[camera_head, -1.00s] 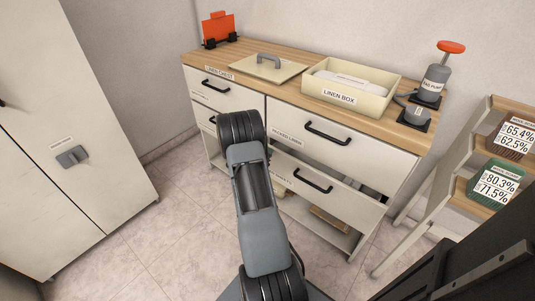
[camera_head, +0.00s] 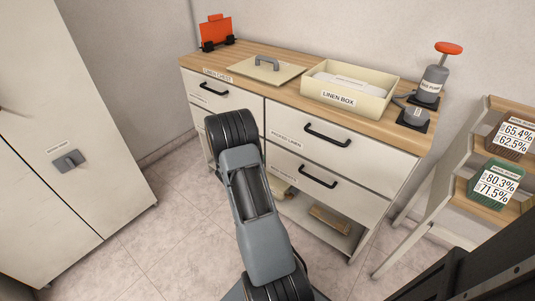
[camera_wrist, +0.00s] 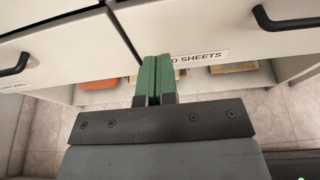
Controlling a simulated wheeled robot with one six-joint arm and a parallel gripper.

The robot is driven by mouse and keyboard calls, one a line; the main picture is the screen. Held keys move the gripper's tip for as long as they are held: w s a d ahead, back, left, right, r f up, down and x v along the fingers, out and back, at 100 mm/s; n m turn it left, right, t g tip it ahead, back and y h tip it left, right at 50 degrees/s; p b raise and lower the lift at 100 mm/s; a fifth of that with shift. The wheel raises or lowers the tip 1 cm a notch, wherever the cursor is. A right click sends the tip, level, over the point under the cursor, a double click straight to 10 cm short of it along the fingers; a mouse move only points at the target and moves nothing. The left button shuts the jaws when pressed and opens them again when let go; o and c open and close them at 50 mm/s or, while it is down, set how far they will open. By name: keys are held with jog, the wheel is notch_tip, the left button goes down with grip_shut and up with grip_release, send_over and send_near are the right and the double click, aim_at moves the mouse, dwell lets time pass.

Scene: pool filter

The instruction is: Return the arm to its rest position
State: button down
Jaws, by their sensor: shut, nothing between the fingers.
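My arm (camera_head: 258,215) reaches up from the bottom middle of the head view, in front of the linen chest (camera_head: 375,207). My gripper's fingers are hidden behind the arm there. In the wrist view my gripper (camera_wrist: 153,62) shows two green fingers pressed together, with nothing between them. They point at the chest's front, near the edge of a lower drawer and its label, partly covering the label. A dark drawer handle (camera_wrist: 290,20) lies to the right and another (camera_wrist: 14,66) to the left, both apart from the fingers.
The chest's drawers look shut, including the lower right drawer (camera_head: 345,190). An open shelf below holds a brown bundle (camera_head: 329,220). A linen box (camera_head: 385,100), its lid (camera_head: 240,66) and a pump (camera_head: 434,80) stand on top. A cabinet (camera_head: 60,200) stands left, a ladder-like rack (camera_head: 455,185) right. Floor between is clear.

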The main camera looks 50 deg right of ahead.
jog(key=s+a+m+g+y, duration=0.25)
jog(key=s+a+m, duration=0.2)
jog(key=a, duration=0.25)
jog(key=s+a+r+m+g+y+p, duration=0.3)
jog(key=s+a+r+m+y+p, duration=0.25)
jog(key=a+r+m, duration=0.3)
jog(key=s+a+r+m+t+y+p, duration=0.1)
jog(key=a+r+p, duration=0.4)
jog(key=r, duration=0.5)
jog(key=s+a+r+m+t+y+p, duration=0.1)
jog(key=a+r+m+t+y+p, duration=0.1)
jog(key=a+r+p, duration=0.4)
jog(key=s+a+r+m+t+y+p, duration=0.1)
jog(key=a+r+t+p, duration=0.4)
jog(key=a+r, duration=0.5)
notch_tip(320, 180, up, 6)
jog(key=m+y+p, duration=0.1)
jog(key=y, duration=0.1)
jog(key=shift+s+r+y, duration=0.15)
jog(key=shift+r+y, duration=0.1)
jog(key=shift+y, duration=0.15)
jog(key=shift+m, duration=0.3)
